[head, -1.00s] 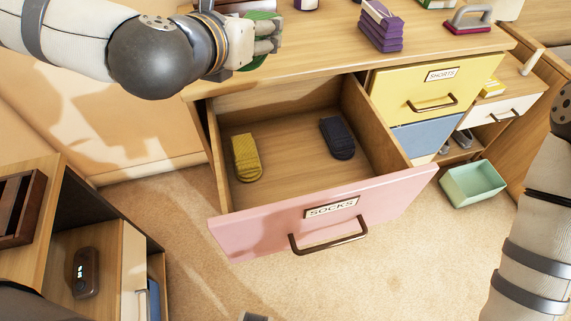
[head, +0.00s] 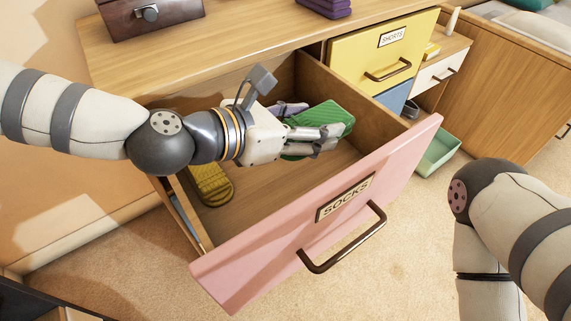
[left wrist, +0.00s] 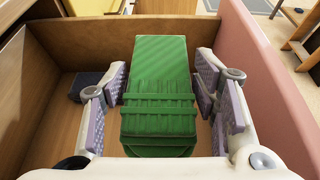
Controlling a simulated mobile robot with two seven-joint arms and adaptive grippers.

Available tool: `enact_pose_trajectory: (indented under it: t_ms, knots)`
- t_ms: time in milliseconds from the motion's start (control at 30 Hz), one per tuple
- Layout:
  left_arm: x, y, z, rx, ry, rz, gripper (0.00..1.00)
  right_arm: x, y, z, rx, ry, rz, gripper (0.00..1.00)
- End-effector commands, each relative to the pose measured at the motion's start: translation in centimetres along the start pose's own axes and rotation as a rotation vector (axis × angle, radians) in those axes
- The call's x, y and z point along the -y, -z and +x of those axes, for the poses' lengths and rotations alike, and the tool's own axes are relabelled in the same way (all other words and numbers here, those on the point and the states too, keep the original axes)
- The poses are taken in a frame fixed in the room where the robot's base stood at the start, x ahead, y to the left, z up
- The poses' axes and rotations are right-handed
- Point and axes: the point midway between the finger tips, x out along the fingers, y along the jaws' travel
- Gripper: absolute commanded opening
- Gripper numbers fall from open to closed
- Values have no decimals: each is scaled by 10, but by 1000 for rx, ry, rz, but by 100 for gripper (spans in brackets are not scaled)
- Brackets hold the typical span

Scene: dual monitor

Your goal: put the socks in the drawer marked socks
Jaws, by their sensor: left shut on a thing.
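The pink-fronted drawer marked SOCKS (head: 290,245) is pulled open. My left gripper (head: 318,140) is inside its opening, shut on green socks (head: 325,117). In the left wrist view the green socks (left wrist: 160,90) lie between the two fingers, above the drawer floor. Yellow socks (head: 210,185) lie in the drawer's left part, partly behind my left arm. My right gripper is out of view; only my right arm shows at the right.
The yellow SHORTS drawer (head: 383,52) is shut, to the right of the open drawer. A dark wooden box (head: 150,14) and purple folded cloth (head: 324,8) are on the dresser top (head: 235,45).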

Motion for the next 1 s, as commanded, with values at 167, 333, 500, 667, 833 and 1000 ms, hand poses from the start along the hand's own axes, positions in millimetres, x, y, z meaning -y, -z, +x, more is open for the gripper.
enact_pose_trajectory:
  t_ms: [167,333,500,667,833,1000]
  knots:
    - [0,32,13,-2,-2,-3,27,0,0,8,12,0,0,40]
    - [0,61,25,-2,-2,-4,27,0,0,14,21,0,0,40]
    - [-1,62,26,2,-4,-1,27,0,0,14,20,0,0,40]
    - [-1,64,26,1,-4,-3,27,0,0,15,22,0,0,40]
    - [-1,70,28,0,-4,-2,27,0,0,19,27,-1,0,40]
    - [-1,75,30,0,-4,-4,27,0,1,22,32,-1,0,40]
